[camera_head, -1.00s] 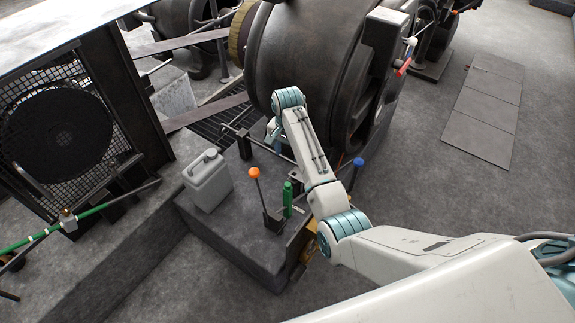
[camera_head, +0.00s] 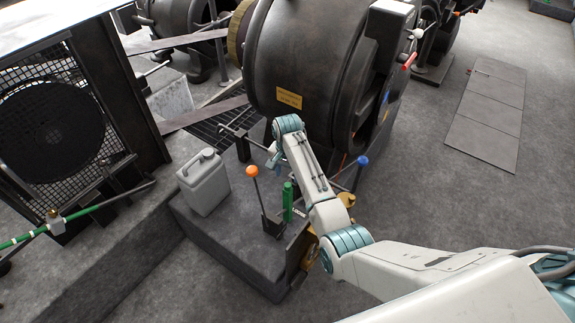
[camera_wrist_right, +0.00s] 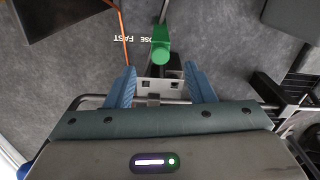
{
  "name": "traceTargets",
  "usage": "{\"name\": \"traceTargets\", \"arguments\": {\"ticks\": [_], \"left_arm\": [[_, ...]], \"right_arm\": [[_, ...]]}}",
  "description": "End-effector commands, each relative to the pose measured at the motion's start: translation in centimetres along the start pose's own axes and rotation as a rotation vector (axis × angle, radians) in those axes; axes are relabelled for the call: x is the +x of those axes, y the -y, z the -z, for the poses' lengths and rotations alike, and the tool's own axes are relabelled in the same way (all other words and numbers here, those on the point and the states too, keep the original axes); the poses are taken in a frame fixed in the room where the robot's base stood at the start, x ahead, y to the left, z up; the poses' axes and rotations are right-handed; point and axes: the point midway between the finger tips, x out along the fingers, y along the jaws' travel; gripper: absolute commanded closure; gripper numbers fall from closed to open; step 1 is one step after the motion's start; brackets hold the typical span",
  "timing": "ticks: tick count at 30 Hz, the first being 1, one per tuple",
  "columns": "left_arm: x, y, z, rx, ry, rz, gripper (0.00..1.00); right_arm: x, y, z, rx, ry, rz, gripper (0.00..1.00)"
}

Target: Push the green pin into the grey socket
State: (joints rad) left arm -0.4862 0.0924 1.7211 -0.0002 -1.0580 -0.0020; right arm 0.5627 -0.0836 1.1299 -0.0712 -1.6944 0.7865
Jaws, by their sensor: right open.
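The green pin (camera_head: 288,200) stands upright on the dark plinth in the head view, beside the lever with the orange knob. In the right wrist view the green pin (camera_wrist_right: 160,42) lies ahead of my right gripper, between the lines of its fingers. My right gripper (camera_wrist_right: 161,82) is open, its two blue fingers apart with nothing held. In the head view my right gripper (camera_head: 274,158) is small and partly hidden by its wrist, above and behind the pin. I cannot clearly make out the grey socket; a grey bracket with holes (camera_wrist_right: 160,87) shows between the fingers. My left gripper is not in view.
A grey jerrycan (camera_head: 204,183) stands left of the orange-knobbed lever (camera_head: 253,171). A blue-knobbed lever (camera_head: 362,160) is right of my forearm. The large dark dynamo (camera_head: 305,70) rises behind. Lettering on the plinth (camera_wrist_right: 160,38) lies near the pin. Open floor is at right.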

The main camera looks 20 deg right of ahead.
Motion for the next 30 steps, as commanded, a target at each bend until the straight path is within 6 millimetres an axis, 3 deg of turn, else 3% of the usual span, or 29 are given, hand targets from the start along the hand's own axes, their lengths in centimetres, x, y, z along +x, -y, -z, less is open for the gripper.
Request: {"name": "traceTargets", "arguments": {"ticks": [3,9,21,22,29,30], "left_arm": [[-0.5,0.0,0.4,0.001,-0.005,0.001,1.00],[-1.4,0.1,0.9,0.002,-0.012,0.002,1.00],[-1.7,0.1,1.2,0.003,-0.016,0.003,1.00],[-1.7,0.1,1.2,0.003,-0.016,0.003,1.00],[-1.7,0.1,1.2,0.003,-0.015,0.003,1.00],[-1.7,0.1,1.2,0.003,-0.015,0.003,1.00]], "right_arm": [[2.3,-0.1,0.0,0.000,0.001,-0.002,0.51],[4.7,0.0,0.0,0.000,0.000,0.000,0.51],[5.4,0.0,0.0,0.000,-0.001,0.001,0.51],[5.4,0.0,0.0,0.000,-0.001,0.001,0.53],[5.4,0.0,0.0,0.000,-0.001,0.001,0.98],[5.4,0.0,0.0,0.000,-0.001,0.001,1.00]]}}
